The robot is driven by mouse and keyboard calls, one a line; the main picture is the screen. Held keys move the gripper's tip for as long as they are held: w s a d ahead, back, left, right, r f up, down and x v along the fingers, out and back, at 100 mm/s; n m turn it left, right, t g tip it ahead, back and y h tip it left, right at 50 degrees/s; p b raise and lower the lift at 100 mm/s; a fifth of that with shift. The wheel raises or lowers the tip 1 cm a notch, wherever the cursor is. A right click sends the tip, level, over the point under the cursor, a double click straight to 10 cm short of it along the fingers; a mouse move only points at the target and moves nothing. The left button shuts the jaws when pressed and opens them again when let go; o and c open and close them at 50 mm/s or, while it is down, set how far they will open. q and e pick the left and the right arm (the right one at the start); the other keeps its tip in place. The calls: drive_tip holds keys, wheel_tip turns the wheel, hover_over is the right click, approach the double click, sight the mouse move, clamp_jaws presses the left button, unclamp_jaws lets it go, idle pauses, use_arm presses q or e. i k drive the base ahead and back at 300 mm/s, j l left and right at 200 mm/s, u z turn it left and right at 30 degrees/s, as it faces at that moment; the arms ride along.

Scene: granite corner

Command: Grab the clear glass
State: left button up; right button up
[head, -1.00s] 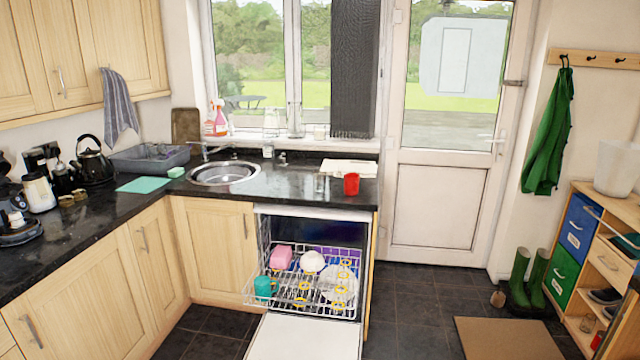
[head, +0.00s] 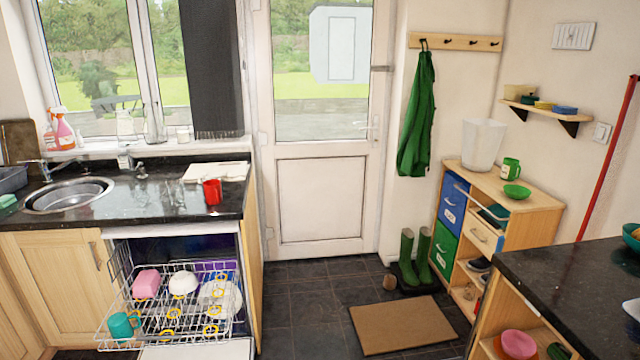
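A clear glass (head: 176,194) appears to stand on the dark counter, faint against the granite. It is left of a red mug (head: 212,191) and in front of a pale board (head: 216,172). Another small clear vessel (head: 183,135) stands on the windowsill, with a larger clear jar (head: 126,124) to its left. Neither of my grippers shows in the head view.
The open dishwasher's pulled-out rack (head: 172,318) holds several dishes below the counter. A sink (head: 68,195) lies left of the glass. A doormat (head: 403,324), green boots (head: 414,256) and a dark worktop (head: 575,290) are at right. The tiled floor between is clear.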

sight(175, 188)
drive_tip(key=i+l, duration=0.2)
drive_tip(key=i, duration=0.2)
drive_tip(key=i+l, duration=0.15)
drive_tip(key=i, duration=0.3)
drive_tip(key=i+l, duration=0.2)
drive_tip(key=i, duration=0.2)
drive_tip(key=i+l+z, duration=0.1)
drive_tip(key=i, duration=0.35)
drive_tip(key=i+u, duration=0.45)
drive_tip(key=i+l+u, duration=0.3)
drive_tip(key=i+u, duration=0.15)
drive_tip(key=i+l+u, duration=0.45)
drive_tip(key=i+j, duration=0.05)
drive_tip(key=i, duration=0.05)
